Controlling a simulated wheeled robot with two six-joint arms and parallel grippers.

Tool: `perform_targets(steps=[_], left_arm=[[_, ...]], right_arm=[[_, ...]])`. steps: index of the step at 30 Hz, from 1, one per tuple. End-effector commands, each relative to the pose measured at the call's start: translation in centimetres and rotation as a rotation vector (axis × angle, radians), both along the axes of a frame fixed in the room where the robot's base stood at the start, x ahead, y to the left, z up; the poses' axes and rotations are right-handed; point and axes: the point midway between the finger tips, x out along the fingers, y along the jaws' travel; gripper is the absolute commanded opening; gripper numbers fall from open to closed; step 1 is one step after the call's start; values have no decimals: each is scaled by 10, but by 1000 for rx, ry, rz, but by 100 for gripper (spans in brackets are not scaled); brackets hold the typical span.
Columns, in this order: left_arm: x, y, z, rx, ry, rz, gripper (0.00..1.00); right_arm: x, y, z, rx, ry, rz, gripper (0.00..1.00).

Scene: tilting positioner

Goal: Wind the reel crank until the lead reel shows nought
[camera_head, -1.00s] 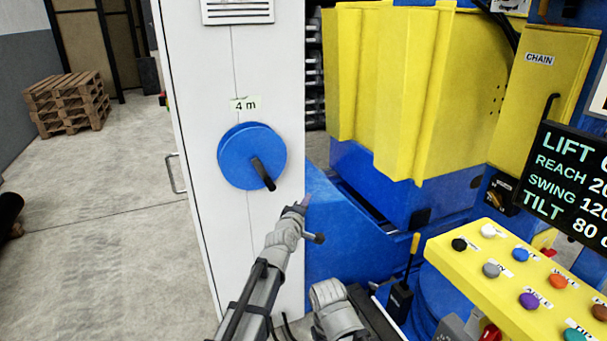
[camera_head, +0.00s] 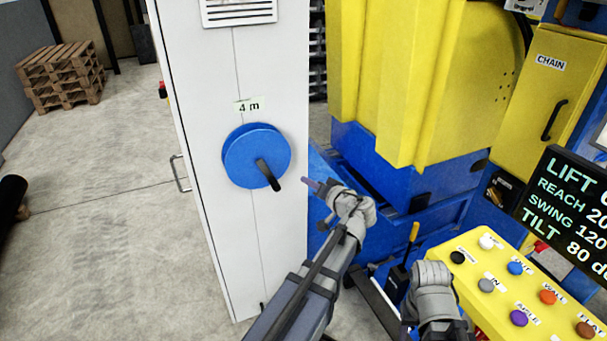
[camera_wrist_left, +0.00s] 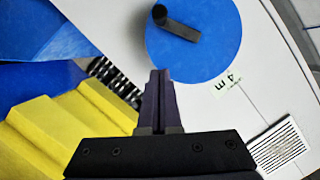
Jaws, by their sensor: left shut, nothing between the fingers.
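The lead reel (camera_head: 240,150) is a blue disc on the face of a white cabinet, with a label (camera_head: 249,105) above it reading "4 m". Its black crank handle (camera_head: 268,176) sticks out from the lower right of the disc. My left gripper (camera_head: 308,184) is to the right of the crank handle, apart from it, shut and empty. In the left wrist view the reel (camera_wrist_left: 205,62) and crank handle (camera_wrist_left: 176,25) lie beyond the shut fingers (camera_wrist_left: 157,85). My right gripper cannot be made out.
The white cabinet (camera_head: 215,230) stands left of a blue and yellow machine (camera_head: 400,80). A yellow panel (camera_head: 480,300) with coloured buttons and a black display (camera_head: 570,205) are at the right. Pallets (camera_head: 62,75) stand at the back left. The floor at the left is mostly clear.

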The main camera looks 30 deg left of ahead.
Motion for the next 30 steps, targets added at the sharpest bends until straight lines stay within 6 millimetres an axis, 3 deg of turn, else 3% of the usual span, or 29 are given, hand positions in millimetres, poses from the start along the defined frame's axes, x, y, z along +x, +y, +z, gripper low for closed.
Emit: perform_targets(steps=[8,23,30], left_arm=[[2,9,1,16,2,11,0],[50,88,-21,14,1,11,0],[32,98,-45,14,1,9,0]], right_arm=[[0,0,-2,0,0,0,50],[0,0,-23,0,0,0,50],[0,0,-47,0,0,0,50]])
